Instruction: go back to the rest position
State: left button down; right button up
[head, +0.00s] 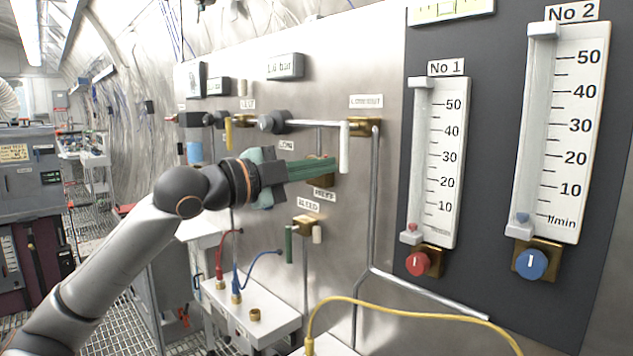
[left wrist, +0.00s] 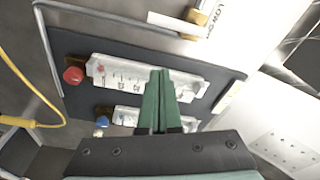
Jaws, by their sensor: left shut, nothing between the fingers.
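My left gripper (head: 330,168) reaches in from the left in the head view, in front of the steel valve panel (head: 385,75). Its green fingers are together with nothing between them, and their tips overlap a brass fitting in the picture. I cannot tell whether they touch it. In the left wrist view the closed green fingers (left wrist: 160,92) cover part of the two flow meters. My right gripper is in neither view.
Flow meter No 1 (head: 440,160) with a red knob (head: 418,263) and flow meter No 2 (head: 563,130) with a blue knob (head: 531,264) are at right. A white box (head: 250,308) and a yellow hose (head: 400,308) are below. A grated aisle (head: 110,325) lies at left.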

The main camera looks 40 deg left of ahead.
pick_arm(q)
jog(key=shift+s+a, duration=0.1)
jog(key=shift+s, duration=0.25)
dwell(0.4)
